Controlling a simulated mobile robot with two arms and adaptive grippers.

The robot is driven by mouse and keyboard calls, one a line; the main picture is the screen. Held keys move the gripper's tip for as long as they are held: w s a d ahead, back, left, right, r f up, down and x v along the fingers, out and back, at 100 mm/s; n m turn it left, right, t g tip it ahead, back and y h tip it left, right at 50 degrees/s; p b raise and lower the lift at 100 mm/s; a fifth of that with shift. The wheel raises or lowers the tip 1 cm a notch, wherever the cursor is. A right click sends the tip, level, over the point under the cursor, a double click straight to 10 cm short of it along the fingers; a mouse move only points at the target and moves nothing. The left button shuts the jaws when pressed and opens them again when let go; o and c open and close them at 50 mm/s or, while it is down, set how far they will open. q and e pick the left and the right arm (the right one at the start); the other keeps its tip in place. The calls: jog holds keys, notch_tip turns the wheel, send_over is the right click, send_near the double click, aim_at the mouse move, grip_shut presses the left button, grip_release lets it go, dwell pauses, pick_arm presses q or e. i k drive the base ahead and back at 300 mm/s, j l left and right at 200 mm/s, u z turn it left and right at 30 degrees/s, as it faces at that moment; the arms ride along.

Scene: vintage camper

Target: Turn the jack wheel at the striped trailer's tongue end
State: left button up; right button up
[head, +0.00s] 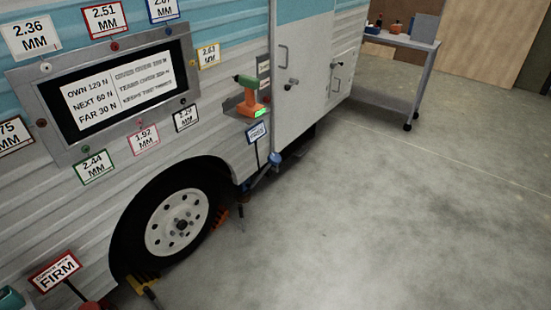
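The trailer (215,140) fills the left and middle of the head view. Its side is ribbed, with white and pale blue bands. A black tire with a white wheel (178,222) sits under a wheel arch. I cannot make out a jack wheel or the tongue end in this view. A small blue part (274,160) on a rod stands low beside the trailer, behind the tire; I cannot tell what it is. Neither of my grippers is in view.
A green and orange drill (247,95) rests on a small holder on the trailer's side. Yellow (141,282) and orange (220,216) pieces lie by the tire. A wheeled cart (412,42) stands at the back right. The concrete floor (400,210) at right is clear.

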aim_at(274, 158)
jog(key=i+l, duration=0.75)
jog(key=i+u, duration=0.05)
